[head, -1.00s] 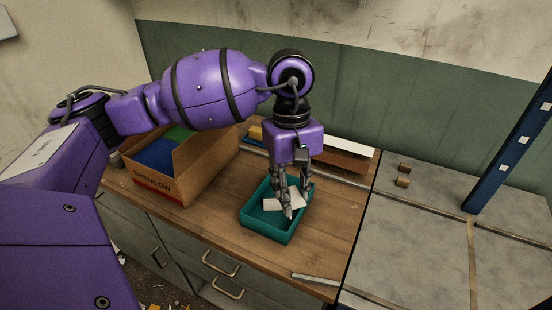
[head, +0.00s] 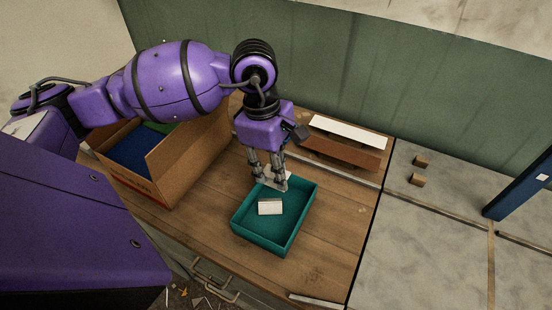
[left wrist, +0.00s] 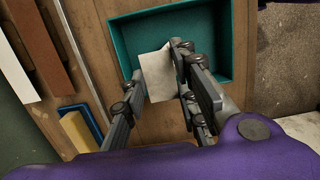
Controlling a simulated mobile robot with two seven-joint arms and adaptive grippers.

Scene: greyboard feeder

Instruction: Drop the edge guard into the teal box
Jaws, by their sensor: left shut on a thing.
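The teal box (head: 258,243) stands open on the wooden bench, and its rim also shows in the left wrist view (left wrist: 119,42). My left gripper (head: 270,184) points down at the box's far edge. In the left wrist view its fingers (left wrist: 160,68) are closed on a pale, flat piece, which I take for the edge guard (left wrist: 155,80); it overlaps the box rim there. The fingers partly hide it in the head view. A small pale piece with a darker top (head: 270,207) shows within the box outline. My right gripper is not in view.
A cardboard carton (head: 188,163) with blue and green contents stands left of the box. A white strip (head: 348,131) and a brown strip (head: 340,152) lie behind. Two small brown blocks (head: 418,180) sit on the grey surface at right. Bench right of the box is mostly clear.

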